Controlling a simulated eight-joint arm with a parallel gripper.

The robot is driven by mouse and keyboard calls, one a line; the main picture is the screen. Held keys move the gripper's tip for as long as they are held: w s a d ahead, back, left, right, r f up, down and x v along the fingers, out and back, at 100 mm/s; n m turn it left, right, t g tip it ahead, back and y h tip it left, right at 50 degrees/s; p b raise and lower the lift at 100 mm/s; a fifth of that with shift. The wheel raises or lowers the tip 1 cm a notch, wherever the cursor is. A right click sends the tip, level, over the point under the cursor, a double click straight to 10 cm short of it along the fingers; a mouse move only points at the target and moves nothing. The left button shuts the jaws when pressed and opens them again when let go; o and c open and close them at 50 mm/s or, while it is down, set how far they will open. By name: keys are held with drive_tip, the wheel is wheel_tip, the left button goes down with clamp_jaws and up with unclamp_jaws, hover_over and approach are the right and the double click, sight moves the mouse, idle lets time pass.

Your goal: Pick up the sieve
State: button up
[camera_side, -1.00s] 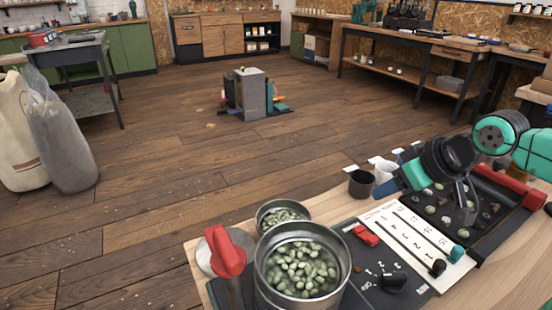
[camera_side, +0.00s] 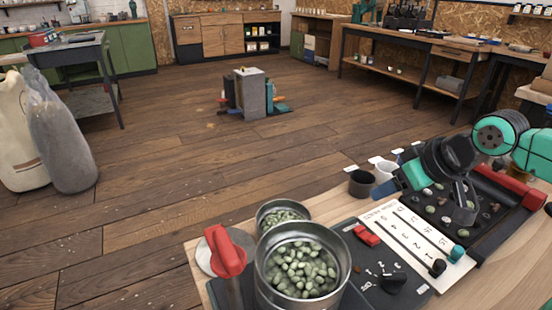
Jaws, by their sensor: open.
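I cannot single out a sieve with certainty. A large round metal vessel (camera_side: 262,274) full of green beans stands at the front of the bench. A smaller metal vessel (camera_side: 259,223) with green beans is just behind it. I cannot tell whether either has a mesh bottom. My gripper (camera_side: 463,208) is at the right, pointing down over a black tray (camera_side: 484,242) with scattered beans and darker bits. It is open, and I see nothing held between its dark fingers. It is well apart from both metal vessels. The gripper partly hides the tray.
A red-topped post (camera_side: 226,254) stands left of the large vessel. A dark panel (camera_side: 407,299) with a knob and a white slider card (camera_side: 409,226) lie between vessels and tray. Dark (camera_side: 362,184) and white (camera_side: 384,173) cups stand behind the card.

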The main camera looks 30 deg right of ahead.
wheel_tip(320, 180, up, 6)
drive_tip(key=m+g+y, duration=0.1)
drive_tip(key=m+y, duration=1.1)
drive_tip(key=m, duration=1.3)
hover_over(306, 222)
drive_tip(key=s+d, duration=0.3)
drive_tip(key=d, duration=0.2)
drive_tip(key=shift+w+a+f, duration=0.5)
drive_tip(key=shift+a+f, duration=0.35)
drive_tip(key=shift+f, duration=0.3)
drive_tip(key=shift+w+a+f, duration=0.45)
drive_tip(key=shift+a+f, duration=0.4)
drive_tip(key=shift+f, duration=0.3)
drive_tip(key=shift+w+a+f, duration=0.5)
drive_tip(key=shift+a+f, duration=0.35)
drive_tip(key=shift+f, duration=0.3)
